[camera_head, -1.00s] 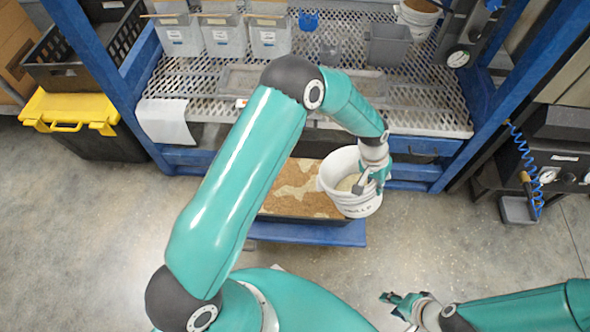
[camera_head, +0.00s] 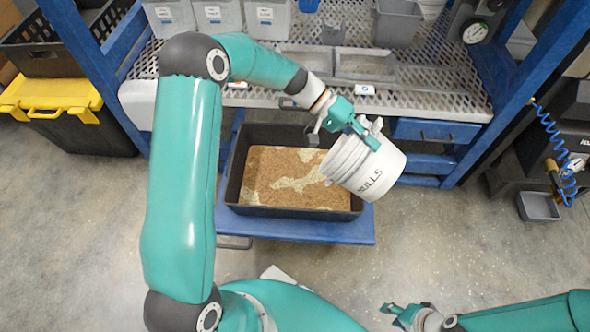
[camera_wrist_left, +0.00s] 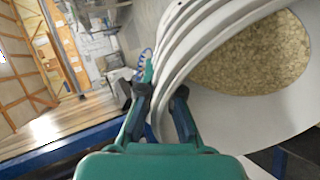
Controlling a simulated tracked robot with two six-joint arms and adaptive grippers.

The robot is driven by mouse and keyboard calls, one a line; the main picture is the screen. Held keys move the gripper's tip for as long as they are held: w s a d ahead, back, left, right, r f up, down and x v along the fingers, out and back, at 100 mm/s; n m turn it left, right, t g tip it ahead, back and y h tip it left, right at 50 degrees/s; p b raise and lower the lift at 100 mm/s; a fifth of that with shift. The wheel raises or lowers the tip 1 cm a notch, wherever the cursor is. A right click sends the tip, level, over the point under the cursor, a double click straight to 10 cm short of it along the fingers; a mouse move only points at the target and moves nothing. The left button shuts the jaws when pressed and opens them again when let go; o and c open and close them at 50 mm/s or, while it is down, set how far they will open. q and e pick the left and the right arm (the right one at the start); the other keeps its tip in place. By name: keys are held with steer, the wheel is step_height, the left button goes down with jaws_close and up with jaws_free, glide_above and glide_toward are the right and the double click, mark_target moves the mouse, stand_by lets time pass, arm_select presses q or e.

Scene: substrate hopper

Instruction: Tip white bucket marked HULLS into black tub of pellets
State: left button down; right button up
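The white bucket marked HULLS (camera_head: 376,172) is tilted in the air at the right end of the black tub (camera_head: 240,166), its mouth towards the tub. My left gripper (camera_head: 348,133) is shut on its upper rim; the left wrist view shows the fingers (camera_wrist_left: 164,98) either side of the wall. Tan hulls (camera_wrist_left: 255,60) lie inside the bucket in that view. The tub holds brown pellets (camera_head: 270,170) with pale patches on top. No falling stream is visible. My right gripper (camera_head: 392,311) looks open and empty at the bottom, away from the tub.
The tub sits on a blue platform (camera_head: 300,231) below a perforated metal bench (camera_head: 435,100). Grey bins (camera_head: 218,17) stand on the bench. A black-and-yellow box (camera_head: 60,100) is at left, and gauge equipment (camera_head: 560,150) at right.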

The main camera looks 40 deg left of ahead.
arm_select(q)
steer(key=a+f+h+b, duration=0.1)
steer(key=a+h+b, duration=0.6)
steer(key=a, duration=0.3)
steer(key=shift+s+f+t+b, duration=0.3)
steer(key=shift+s+f+b, duration=0.1)
steer(key=shift+b, duration=0.2)
stand_by(0.5)
